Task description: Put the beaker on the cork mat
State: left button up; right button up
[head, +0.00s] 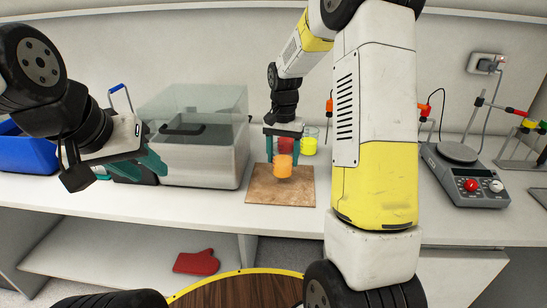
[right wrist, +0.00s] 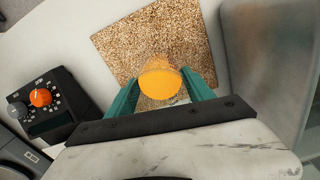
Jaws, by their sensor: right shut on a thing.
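The beaker (head: 283,167) holds orange liquid and looks upright. My right gripper (head: 284,140) is shut on it from above. In the right wrist view the beaker (right wrist: 160,79) sits between the teal fingers of my right gripper (right wrist: 160,92), with the cork mat (right wrist: 125,45) behind it. In the head view the cork mat (head: 262,195) lies flat on the counter, and the beaker overlaps its back half. I cannot tell whether the beaker's base touches the mat. My left gripper (head: 155,162) is over the counter at the left; its finger gap is not clear.
A translucent-lidded grey bath (head: 200,160) stands left of the mat. A beaker of yellow liquid (head: 309,146) stands behind the mat, near something red. A hotplate (head: 465,175) is at the right, a blue bin (head: 25,152) at far left. A red mitt (head: 196,262) lies on the lower shelf.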

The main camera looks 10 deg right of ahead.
jog(key=shift+f, duration=1.75)
jog(key=shift+f, duration=0.1)
jog(key=o, duration=1.6)
jog(key=shift+o, duration=0.2)
notch_tip(320, 180, up, 12)
notch_tip(320, 180, up, 4)
jog(key=n+t, duration=0.1)
send_over(282, 165)
jog(key=s+r+n+t+y, duration=0.1)
jog(key=s+r+n+t, duration=0.1)
jog(key=s, duration=0.8)
jog(key=s+a+r+n+t+y, duration=0.1)
jog(key=s+r+n+t, duration=0.1)
jog(key=s, duration=0.9)
jog(key=shift+s+r+n+t, duration=0.2)
jog(key=shift+n+t, duration=0.2)
jog(key=shift+t, duration=0.2)
